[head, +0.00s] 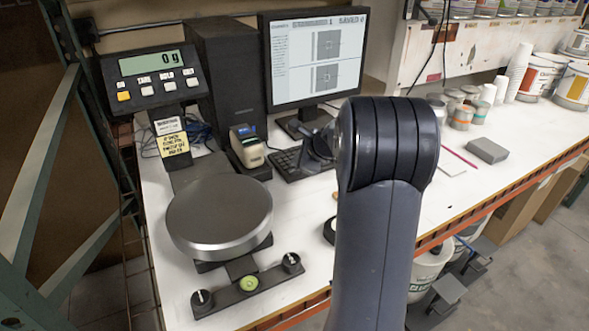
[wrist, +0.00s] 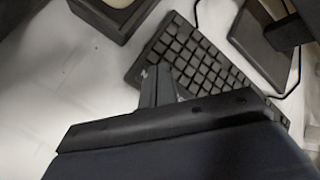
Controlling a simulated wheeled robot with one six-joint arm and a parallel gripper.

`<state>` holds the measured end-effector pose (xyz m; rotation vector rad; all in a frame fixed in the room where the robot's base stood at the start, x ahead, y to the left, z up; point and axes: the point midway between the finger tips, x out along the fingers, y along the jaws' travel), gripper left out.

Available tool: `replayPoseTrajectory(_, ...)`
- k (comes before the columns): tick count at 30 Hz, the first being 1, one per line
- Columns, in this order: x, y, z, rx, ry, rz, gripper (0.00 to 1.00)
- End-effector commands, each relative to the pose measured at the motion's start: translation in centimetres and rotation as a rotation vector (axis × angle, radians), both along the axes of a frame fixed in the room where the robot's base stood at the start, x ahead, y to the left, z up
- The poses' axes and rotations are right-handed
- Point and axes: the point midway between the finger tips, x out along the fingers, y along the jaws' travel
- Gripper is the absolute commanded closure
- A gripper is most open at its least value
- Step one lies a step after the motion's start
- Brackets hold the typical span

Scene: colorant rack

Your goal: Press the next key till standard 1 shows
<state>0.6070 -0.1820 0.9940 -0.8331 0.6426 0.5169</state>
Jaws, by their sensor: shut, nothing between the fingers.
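The monitor (head: 313,60) stands at the back of the bench, its screen lit with a grey panel and two square patterns. A "1" shows in the screen's top bar; the small words beside it are too blurred to read surely. The black keyboard (head: 284,160) lies in front of the monitor, partly hidden by my arm. In the wrist view the keyboard (wrist: 222,68) shows its keys, with no label readable. My gripper (head: 312,152) is shut and empty at the keyboard. In the wrist view its fingertips (wrist: 158,75) cover the near-left keys; I cannot tell whether they touch. I cannot pick out the next key.
A scale with a round plate (head: 220,213) and a display reading 0 g (head: 150,63) stands at left. A small beige-topped device (head: 247,147) sits left of the keyboard. Cans (head: 461,117), cups (head: 517,70) and a grey block (head: 487,150) are at right.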

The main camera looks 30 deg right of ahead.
Motion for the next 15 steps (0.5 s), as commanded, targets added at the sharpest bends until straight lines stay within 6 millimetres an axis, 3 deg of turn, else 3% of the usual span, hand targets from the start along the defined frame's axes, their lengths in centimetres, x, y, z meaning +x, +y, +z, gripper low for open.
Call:
replayPoseTrajectory(5,0.0,0.0,0.5,0.0,0.0,0.0,1.0)
replayPoseTrajectory(15,0.0,0.0,3.9,-0.001,0.0,0.001,1.0)
